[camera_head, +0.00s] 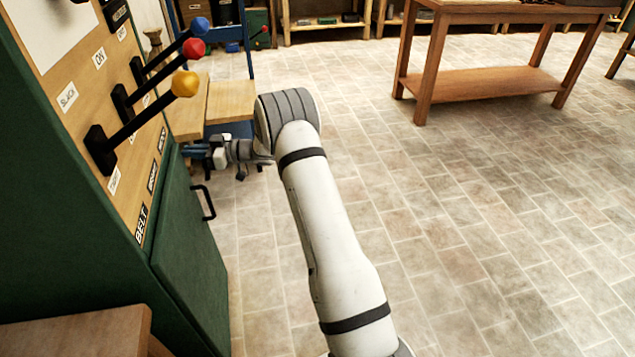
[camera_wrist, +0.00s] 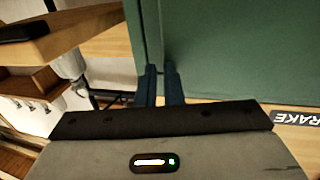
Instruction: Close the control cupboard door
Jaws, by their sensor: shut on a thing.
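The green control cupboard (camera_head: 60,230) stands at the left of the head view. Its green door (camera_head: 185,255), with a black bar handle (camera_head: 206,202), is below the lever panel. The door looks slightly proud of the cupboard body; the size of any gap cannot be told. My gripper (camera_head: 190,151) is at the far upper corner of the door, beyond the handle. In the wrist view, its two dark blue fingers (camera_wrist: 160,84) are close together at a vertical green edge, by the door face (camera_wrist: 240,50). They appear shut on the door's edge; the gripped part is mostly hidden.
Levers with blue, red and yellow knobs (camera_head: 185,84) jut out from the panel above the door. A wooden top on a blue frame (camera_head: 230,101) stands behind my gripper. A wooden table (camera_head: 485,82) stands at the back right. The tiled floor between is clear.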

